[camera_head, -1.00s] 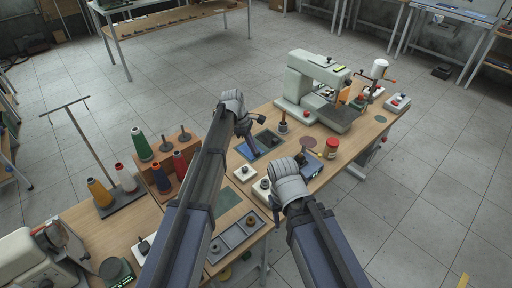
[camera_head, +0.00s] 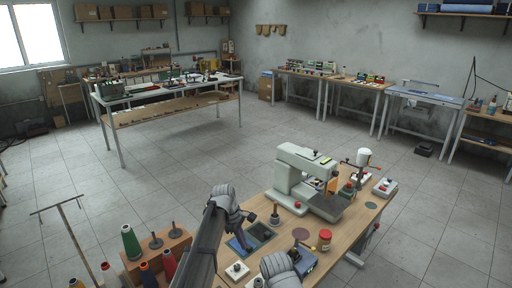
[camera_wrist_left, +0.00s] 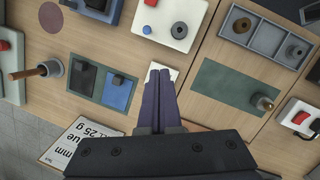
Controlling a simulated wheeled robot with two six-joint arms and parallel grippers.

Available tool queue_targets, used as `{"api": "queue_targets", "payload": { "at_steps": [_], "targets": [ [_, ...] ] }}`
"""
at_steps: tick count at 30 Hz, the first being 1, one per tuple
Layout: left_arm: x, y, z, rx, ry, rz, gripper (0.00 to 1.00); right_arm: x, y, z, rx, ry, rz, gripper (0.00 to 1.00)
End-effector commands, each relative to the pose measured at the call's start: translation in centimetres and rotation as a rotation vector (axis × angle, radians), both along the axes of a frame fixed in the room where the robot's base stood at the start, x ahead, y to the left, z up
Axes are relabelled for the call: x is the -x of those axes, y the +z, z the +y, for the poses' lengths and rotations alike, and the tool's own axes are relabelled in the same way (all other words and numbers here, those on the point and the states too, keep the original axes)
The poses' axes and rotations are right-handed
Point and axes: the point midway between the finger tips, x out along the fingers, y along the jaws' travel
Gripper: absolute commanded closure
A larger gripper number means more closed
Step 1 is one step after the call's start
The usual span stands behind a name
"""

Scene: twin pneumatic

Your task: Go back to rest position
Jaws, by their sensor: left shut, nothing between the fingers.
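My left gripper (camera_head: 243,238) is over the wooden table in the head view, its arm coming from the lower left. In the left wrist view its purple fingers (camera_wrist_left: 158,95) are together with nothing between them, in front of a small white plate (camera_wrist_left: 165,72). My right gripper's grey wrist (camera_head: 279,266) is at the bottom edge of the head view, beside a blue box (camera_head: 303,262). Its fingers cannot be made out.
A sewing machine (camera_head: 300,175) stands at the table's far end. Thread spools (camera_head: 131,242) stand on the left. The wrist view shows a dark pad (camera_wrist_left: 90,80), a green mat (camera_wrist_left: 225,88), a grey tray (camera_wrist_left: 262,38) and a white box (camera_wrist_left: 165,22).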

Motion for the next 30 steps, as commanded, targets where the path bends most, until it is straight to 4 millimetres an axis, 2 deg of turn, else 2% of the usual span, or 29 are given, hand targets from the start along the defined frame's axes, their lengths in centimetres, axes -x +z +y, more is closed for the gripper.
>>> {"api": "queue_targets", "payload": {
  "at_steps": [1,6,9,12,15,18,21,30],
  "targets": [
    [3.2,-0.1,-0.6,-0.022,-0.099,-0.016,1.00,0.0,0.0,0.0,0.000,0.000,0.000,0.50],
    [12.9,-0.6,-1.8,-0.124,-0.590,-0.083,1.00,0.0,0.0,0.0,0.000,0.000,0.000,0.50],
    [18.0,-0.7,-1.7,-0.177,-0.881,-0.106,1.00,0.0,0.0,0.0,0.000,0.000,0.000,0.50],
    [22.1,-0.7,-1.3,-0.218,-1.136,-0.114,1.00,0.0,0.0,0.0,0.000,0.000,0.000,0.50],
    [25.1,-0.7,-0.9,-0.243,-1.334,-0.114,1.00,0.0,0.0,0.0,0.000,0.000,0.000,0.50],
    [26.9,-0.6,-0.5,-0.259,-1.465,-0.110,1.00,0.0,0.0,0.0,0.000,0.000,0.000,0.50],
    [27.6,-0.6,-0.3,-0.266,-1.537,-0.105,1.00,0.0,0.0,0.0,0.000,0.000,0.000,0.50],
    [27.7,-0.6,-0.2,-0.268,-1.559,-0.104,1.00,0.0,0.0,0.0,0.000,0.000,0.000,0.50]
  ]
}}
